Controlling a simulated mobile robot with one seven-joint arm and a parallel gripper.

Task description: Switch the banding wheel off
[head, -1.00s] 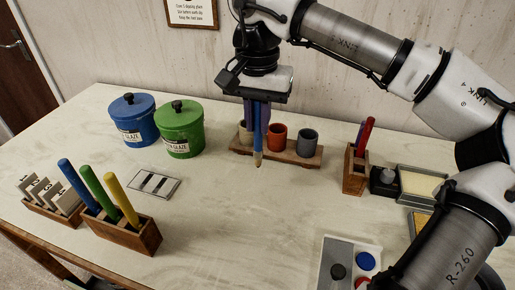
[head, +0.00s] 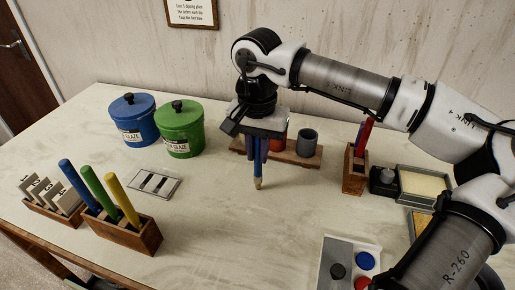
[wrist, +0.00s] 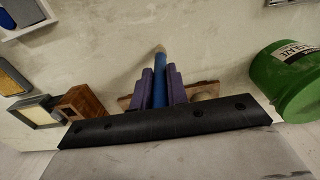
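My gripper (head: 259,150), with purple fingers, is shut on a blue tool (head: 257,172) with a pale tip. It holds the tool upright, tip down, over the middle of the table; I cannot tell whether the tip touches. In the wrist view the blue tool (wrist: 160,82) lies between both purple fingers. No banding wheel can be made out for certain. A panel (head: 338,250) at the front has a black knob (head: 338,271), a blue button (head: 365,261) and a red one (head: 362,284). A black box with a grey knob (head: 385,177) stands at the right.
A wooden cup rack (head: 300,160) stands behind my gripper. Blue (head: 132,115) and green (head: 181,130) glaze jars stand at the left. Wooden holders (head: 140,238) with coloured tools, and a small slotted plate (head: 155,184), are nearer. The table's front middle is clear.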

